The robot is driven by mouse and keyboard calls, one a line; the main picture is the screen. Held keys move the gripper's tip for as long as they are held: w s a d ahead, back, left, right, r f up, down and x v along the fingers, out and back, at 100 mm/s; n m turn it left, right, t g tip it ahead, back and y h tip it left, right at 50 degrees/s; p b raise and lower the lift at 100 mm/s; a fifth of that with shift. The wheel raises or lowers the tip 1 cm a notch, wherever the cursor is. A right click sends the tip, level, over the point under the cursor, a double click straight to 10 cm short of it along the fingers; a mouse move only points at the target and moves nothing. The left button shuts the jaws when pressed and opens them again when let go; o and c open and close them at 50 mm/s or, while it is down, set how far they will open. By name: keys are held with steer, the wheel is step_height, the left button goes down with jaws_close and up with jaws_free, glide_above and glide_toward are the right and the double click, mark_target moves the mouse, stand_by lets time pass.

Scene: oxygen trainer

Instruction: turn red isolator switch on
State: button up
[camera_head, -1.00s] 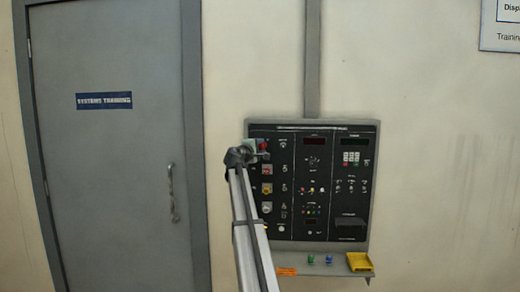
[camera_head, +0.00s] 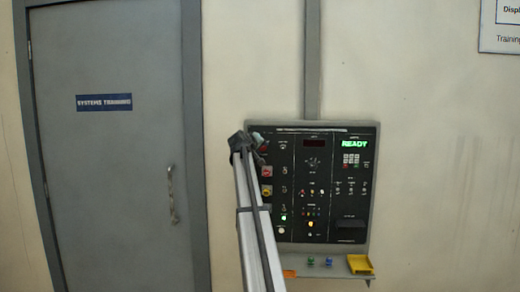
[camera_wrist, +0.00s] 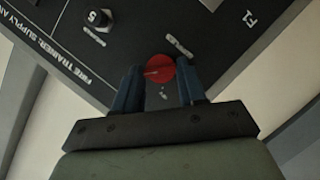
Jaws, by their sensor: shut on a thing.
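The red isolator switch (camera_wrist: 160,68) is a round red knob on the black panel, with a pale line across its face. In the wrist view it sits between the two blue fingers of my gripper (camera_wrist: 158,66), which is shut on it. In the head view my gripper (camera_head: 257,141) is at the panel's upper left corner and covers most of that switch. The panel (camera_head: 328,180) has a green READY display (camera_head: 354,144) lit at its upper right. A green lamp (camera_head: 283,218) and an amber lamp (camera_head: 310,224) are lit lower down.
Another red knob (camera_head: 267,171) is just below my gripper. A shelf (camera_head: 335,271) under the panel holds a yellow tray (camera_head: 360,263) and small green and blue items. A grey door (camera_head: 110,160) stands left.

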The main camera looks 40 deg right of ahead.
steer(key=shift+m, duration=0.4)
stand_by(0.3)
steer(key=o, duration=1.1)
steer(key=shift+c, duration=0.2)
steer(key=shift+s, duration=0.1)
steer(key=v, duration=1.3)
steer(key=shift+s+a+r, duration=0.15)
steer(key=shift+a+r, duration=0.1)
steer(key=shift+r, duration=0.1)
